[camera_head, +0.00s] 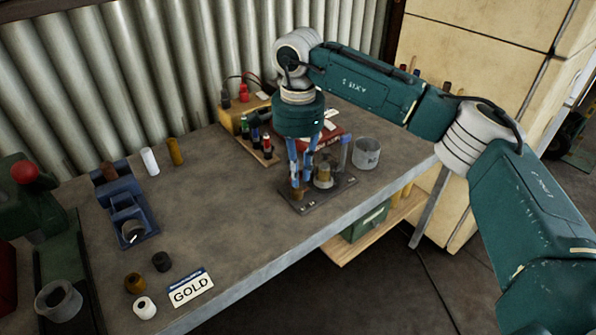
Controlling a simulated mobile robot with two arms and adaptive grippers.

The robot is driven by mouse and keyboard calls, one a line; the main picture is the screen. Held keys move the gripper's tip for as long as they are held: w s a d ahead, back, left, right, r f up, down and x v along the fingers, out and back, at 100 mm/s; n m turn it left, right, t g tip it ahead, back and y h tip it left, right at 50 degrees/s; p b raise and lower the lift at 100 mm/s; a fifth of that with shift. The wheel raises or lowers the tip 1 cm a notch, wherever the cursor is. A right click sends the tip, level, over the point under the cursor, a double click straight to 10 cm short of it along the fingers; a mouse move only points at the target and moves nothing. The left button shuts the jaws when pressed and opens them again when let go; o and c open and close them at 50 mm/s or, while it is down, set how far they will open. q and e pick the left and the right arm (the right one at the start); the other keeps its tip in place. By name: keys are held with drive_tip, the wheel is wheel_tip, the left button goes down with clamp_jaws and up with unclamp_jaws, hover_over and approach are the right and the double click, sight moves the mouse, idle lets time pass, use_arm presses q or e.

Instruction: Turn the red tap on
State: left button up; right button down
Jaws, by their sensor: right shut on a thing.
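My right gripper (299,188) points down at a dark base plate (325,195) near the bench's front edge. Its blue fingers are shut on a small brown part (298,193) at the left of this plate; the fingers hide much of it. A brass-coloured fitting (323,174) and an upright with a blue-grey top (345,152) stand on the same plate, to the right of the fingers. I cannot make out a red tap handle on the plate. My left gripper is not in view.
A grey cup (366,153) stands just right of the plate. A wooden box (246,112) with red terminals and a rack of small bottles (262,148) are behind left. A blue holder (129,215), a GOLD card (190,288) and a green machine (62,250) are left. The middle bench is clear.

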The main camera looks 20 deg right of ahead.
drive_tip(key=shift+r, duration=0.15)
drive_tip(key=c, duration=1.7)
unclamp_jaws()
drive_tip(key=shift+o, duration=0.2)
wheel_tip(320, 180, up, 12)
